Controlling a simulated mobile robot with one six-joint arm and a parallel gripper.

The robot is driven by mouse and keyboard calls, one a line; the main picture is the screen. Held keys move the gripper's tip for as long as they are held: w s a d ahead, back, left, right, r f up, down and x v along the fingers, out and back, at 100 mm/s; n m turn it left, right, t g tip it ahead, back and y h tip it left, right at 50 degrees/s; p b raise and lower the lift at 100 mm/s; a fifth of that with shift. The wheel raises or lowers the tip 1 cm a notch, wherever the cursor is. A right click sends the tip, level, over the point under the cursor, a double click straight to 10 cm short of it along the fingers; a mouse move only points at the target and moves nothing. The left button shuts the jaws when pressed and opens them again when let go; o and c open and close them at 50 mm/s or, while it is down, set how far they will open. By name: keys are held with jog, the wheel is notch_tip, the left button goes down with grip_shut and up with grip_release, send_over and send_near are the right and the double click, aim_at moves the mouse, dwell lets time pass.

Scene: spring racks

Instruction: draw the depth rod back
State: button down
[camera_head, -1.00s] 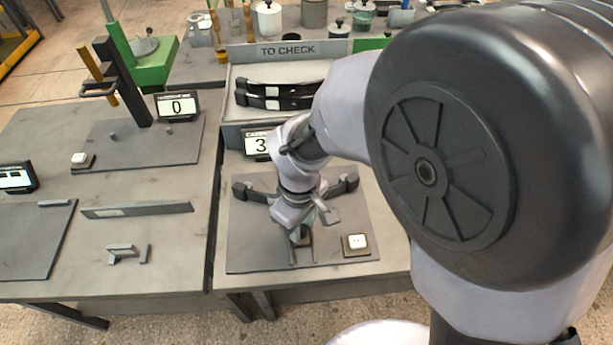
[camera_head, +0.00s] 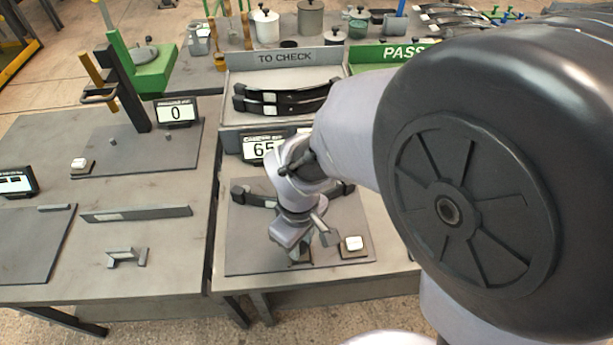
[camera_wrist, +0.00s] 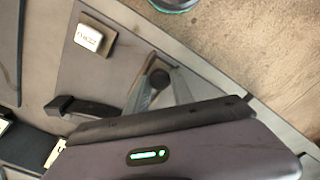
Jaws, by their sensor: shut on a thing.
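The depth rod shows in the wrist view as a dark round knob end (camera_wrist: 159,78) between my two finger shapes. My gripper (camera_head: 299,258) is shut on it, low over the front of the gauge plate (camera_head: 245,255). In the head view my wrist hides the rod almost wholly. The gauge display (camera_head: 263,149) behind the plate reads 65, its right side partly covered by my arm. A black curved piece (camera_head: 252,197) lies across the plate behind my gripper, its middle hidden.
A white button block (camera_head: 353,244) sits right of my gripper, also in the wrist view (camera_wrist: 89,38). Black curved leaves (camera_head: 280,100) lie in the TO CHECK rack. My arm covers the right side.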

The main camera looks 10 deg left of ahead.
jog(key=shift+s+d, duration=0.1)
jog(key=shift+s, duration=0.1)
jog(key=c, duration=1.1)
grip_release()
jog(key=shift+s, duration=0.1)
notch_tip(320, 180, up, 17)
jog(key=p, duration=0.7)
jog(key=shift+r+p, duration=0.2)
jog(key=shift+p, duration=0.2)
jog(key=s+d+r+m+t+y+b, duration=0.1)
jog(key=s+d+r+m+t+b, duration=0.1)
jog(key=d+m, duration=0.5)
jog(key=s+d+r+m+t+y+b, duration=0.1)
jog(key=s+d+r+m+t+b, duration=0.1)
jog(key=d+m, duration=0.6)
jog(key=shift+s+d+r+m+t, duration=0.3)
jog(key=shift+s+r+m+t, duration=0.25)
jog(key=shift+t, duration=0.35)
